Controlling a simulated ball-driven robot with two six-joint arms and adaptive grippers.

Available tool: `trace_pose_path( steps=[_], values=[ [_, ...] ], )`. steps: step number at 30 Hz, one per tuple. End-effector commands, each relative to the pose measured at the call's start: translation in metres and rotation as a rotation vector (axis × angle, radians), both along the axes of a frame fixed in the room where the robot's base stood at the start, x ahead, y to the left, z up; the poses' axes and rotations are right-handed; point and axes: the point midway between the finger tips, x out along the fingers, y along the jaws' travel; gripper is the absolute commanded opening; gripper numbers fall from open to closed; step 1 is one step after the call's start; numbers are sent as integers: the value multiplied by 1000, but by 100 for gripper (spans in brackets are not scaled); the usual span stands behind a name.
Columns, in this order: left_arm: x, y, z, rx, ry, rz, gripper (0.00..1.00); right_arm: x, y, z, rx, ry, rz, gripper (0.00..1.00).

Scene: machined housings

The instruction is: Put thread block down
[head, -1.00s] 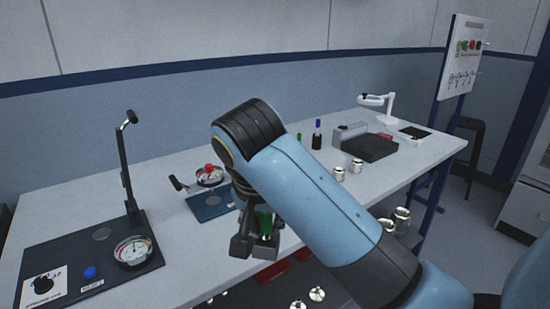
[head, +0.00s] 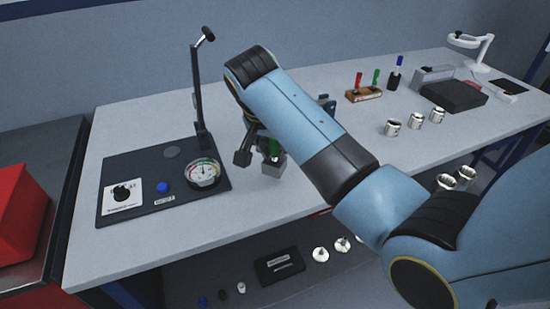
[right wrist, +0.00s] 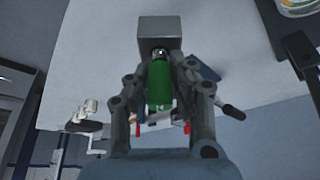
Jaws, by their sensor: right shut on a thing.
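A small grey block (head: 273,168) with a green handle (head: 274,147) standing in it hangs at my right gripper (head: 258,158), over the middle of the bench. In the right wrist view, the gripper's fingers (right wrist: 160,95) are shut around the green handle (right wrist: 160,85), and the grey block (right wrist: 160,33) sits beyond the fingertips. I cannot tell whether the block touches the bench top. My right arm hides part of the bench behind it. My left gripper is not in view.
A dark base plate (head: 125,215) with a dial gauge (head: 203,173), a blue button (head: 162,188) and a post stands left of the block. A wooden rack (head: 364,95) and several metal cylinders (head: 415,121) stand to the right. Bare bench lies in front of the block.

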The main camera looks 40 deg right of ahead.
Motion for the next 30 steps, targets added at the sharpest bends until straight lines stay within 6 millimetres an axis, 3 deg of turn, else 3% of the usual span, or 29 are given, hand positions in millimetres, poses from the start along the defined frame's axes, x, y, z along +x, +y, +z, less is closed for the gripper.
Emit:
trace_pose_path(
  steps=[3,10,21,22,27,30],
  values=[
    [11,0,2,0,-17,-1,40,2,0,-9,0,1,0,0],
    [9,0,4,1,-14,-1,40,2,0,-38,0,-2,-1,0],
    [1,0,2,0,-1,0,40,2,0,-42,-1,-3,0,0],
    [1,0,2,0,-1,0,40,1,0,-44,0,0,0,21],
    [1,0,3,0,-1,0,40,1,0,-43,0,0,0,43],
    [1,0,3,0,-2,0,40,1,0,-43,0,0,0,43]
  ],
)
